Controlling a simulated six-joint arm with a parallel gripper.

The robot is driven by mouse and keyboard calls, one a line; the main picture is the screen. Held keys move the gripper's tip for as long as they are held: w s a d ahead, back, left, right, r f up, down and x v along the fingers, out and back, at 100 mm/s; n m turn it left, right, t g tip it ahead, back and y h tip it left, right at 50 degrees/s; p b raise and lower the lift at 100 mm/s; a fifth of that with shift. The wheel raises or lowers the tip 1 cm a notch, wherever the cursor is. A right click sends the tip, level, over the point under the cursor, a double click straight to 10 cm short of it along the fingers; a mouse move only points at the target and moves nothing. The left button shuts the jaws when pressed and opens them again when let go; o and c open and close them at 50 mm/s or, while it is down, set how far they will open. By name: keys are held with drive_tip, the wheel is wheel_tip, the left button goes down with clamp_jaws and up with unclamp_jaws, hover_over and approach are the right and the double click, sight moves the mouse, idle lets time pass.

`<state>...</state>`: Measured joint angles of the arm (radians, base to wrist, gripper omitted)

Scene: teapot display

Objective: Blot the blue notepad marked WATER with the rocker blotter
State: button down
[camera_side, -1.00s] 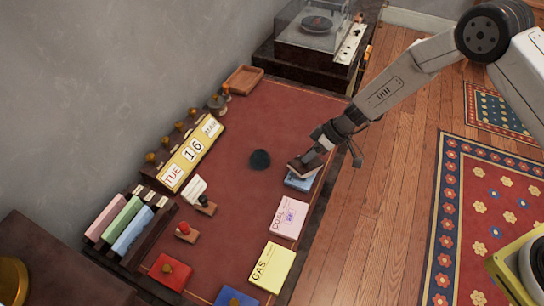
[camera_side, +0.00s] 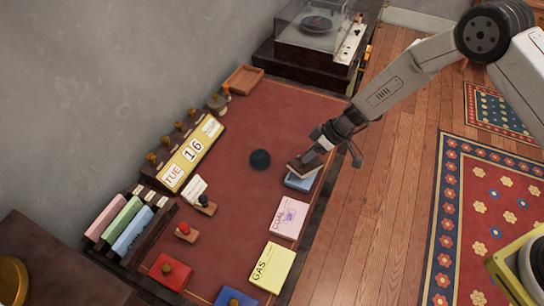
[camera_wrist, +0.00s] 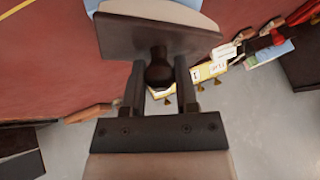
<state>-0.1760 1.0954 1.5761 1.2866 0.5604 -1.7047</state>
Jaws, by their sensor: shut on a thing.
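My gripper (camera_wrist: 160,85) is shut on the dark knob of the rocker blotter (camera_wrist: 155,32), which has a brown wooden top and a pale curved underside. In the side view the blotter (camera_side: 301,168) is over the blue notepad (camera_side: 302,181) at the right edge of the red desk top. The blotter covers much of the notepad, and I see no WATER marking on it. The blotter looks very close to the pad or touching it; I cannot tell which. A bit of blue pad (camera_wrist: 92,5) shows at the top of the wrist view.
A pink COAL pad (camera_side: 290,217) and a yellow GAS pad (camera_side: 271,268) lie nearer along the same edge. A calendar block (camera_side: 193,152) and small stamps stand left.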

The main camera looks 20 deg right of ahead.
drive_tip(key=shift+s+a+h, duration=0.15)
drive_tip(key=shift+a+h, duration=0.2)
drive_tip(key=shift+h, duration=0.35)
drive_tip(key=shift+f, duration=0.1)
drive_tip(key=shift+r, duration=3.55)
drive_tip(key=s+d+r+m+t+h, duration=0.1)
drive_tip(key=s+d+r+m, duration=0.2)
drive_tip(key=d, duration=0.6)
drive_tip(key=s+d+r+m+t+h, duration=0.1)
drive_tip(key=s+d+r+m, duration=0.3)
drive_tip(key=d, duration=0.5)
drive_tip(key=shift+s+d+r+m+t+h, duration=0.35)
drive_tip(key=shift+s+r+t, duration=0.25)
drive_tip(key=shift+s+r, duration=0.85)
drive_tip(key=shift+f, duration=0.2)
